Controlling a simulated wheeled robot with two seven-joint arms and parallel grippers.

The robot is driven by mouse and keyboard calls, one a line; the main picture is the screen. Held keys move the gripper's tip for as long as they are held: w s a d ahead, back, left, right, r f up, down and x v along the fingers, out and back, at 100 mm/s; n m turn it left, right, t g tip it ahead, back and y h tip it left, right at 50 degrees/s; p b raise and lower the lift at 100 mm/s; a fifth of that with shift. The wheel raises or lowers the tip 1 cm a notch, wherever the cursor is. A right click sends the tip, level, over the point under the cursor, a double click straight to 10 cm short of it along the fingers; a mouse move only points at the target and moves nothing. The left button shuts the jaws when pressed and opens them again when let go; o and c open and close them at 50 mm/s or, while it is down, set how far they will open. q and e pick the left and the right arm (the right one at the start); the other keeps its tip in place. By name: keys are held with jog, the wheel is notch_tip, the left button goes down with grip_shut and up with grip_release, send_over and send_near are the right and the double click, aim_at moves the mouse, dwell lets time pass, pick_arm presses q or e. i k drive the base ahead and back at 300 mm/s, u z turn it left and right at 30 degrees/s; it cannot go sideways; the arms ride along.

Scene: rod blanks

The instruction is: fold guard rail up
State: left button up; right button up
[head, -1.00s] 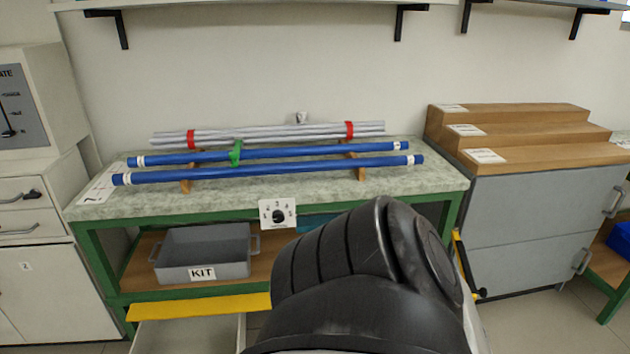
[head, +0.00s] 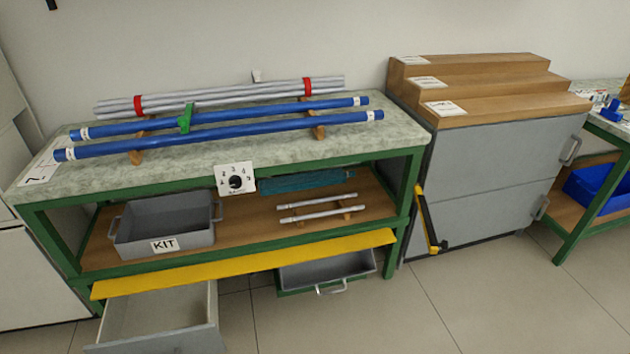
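A long flat yellow rail (head: 250,264), which looks like the guard rail, runs along the front of the green-framed bench (head: 295,183). It sits at about the lower shelf's front edge, below the shelf opening, and sticks out toward me. Neither of my grippers is in view.
Two drawers stand open below the rail, a pale one (head: 160,318) and a grey one (head: 328,272). The lower shelf holds a KIT bin (head: 165,222) and short rods (head: 315,202). Blue tubes (head: 220,133) lie on top. The grey cabinet (head: 490,185) stands right; floor ahead is clear.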

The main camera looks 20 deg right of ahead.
aim_at(251, 265)
jog(key=z, duration=0.05)
jog(key=k, duration=1.3)
jog(key=u, duration=0.75)
jog(key=i, duration=2.1)
jog(key=z, duration=0.25)
